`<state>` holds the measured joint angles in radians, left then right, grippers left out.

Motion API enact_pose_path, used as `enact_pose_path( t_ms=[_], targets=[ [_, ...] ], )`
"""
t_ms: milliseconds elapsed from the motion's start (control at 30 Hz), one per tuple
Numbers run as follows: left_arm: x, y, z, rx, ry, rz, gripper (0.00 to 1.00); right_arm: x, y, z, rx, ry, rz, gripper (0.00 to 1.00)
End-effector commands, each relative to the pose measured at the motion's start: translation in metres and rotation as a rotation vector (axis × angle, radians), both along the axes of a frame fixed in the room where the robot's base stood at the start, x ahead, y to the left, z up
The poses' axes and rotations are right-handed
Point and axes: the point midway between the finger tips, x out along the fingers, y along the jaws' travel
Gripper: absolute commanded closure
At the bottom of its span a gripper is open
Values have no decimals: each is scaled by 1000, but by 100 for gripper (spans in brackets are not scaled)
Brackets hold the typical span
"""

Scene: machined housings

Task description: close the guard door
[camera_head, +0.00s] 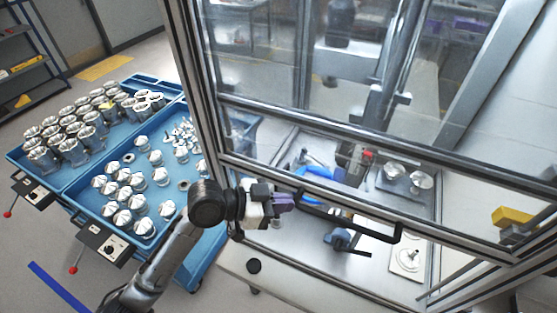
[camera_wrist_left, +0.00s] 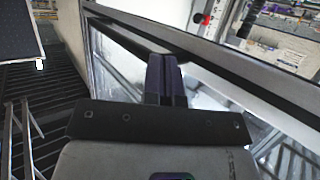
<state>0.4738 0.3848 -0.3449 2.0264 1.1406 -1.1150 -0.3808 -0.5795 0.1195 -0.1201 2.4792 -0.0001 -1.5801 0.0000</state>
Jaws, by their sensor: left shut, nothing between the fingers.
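The guard door (camera_head: 300,175) is a clear panel in a metal frame, seen across the right half of the head view. Its lower frame bar stands above the machine's table, with an open gap below it. A black bar handle (camera_head: 350,226) is fixed along the lower part of the door. My left gripper (camera_head: 288,202) is shut and empty at the left end of the handle, by the lower frame bar. In the left wrist view its purple fingers (camera_wrist_left: 161,78) are together against or close to the door frame; I cannot tell if they touch. My right gripper is not in view.
A blue table (camera_head: 66,190) with trays of machined housings (camera_head: 75,132) and cone-topped parts stands at the left. Inside the machine are a blue item (camera_head: 318,173), round metal parts (camera_head: 394,171) and a white plate (camera_head: 407,258). A yellow block (camera_head: 511,216) is at the right.

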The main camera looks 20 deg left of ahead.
Motion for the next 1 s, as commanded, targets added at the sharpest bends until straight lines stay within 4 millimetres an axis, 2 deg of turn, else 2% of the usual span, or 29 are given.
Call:
enact_pose_path(
  t_ms=[33,600,800,1000],
  targets=[
    [-1,-1,-36,4,9,-3,100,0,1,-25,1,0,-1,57],
    [-2,-2,-240,1,6,-6,100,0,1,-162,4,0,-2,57],
    [-2,-2,-299,1,5,-5,100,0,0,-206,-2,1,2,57],
    [-2,-2,-343,-1,4,-6,100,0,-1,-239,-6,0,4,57]
  ],
)
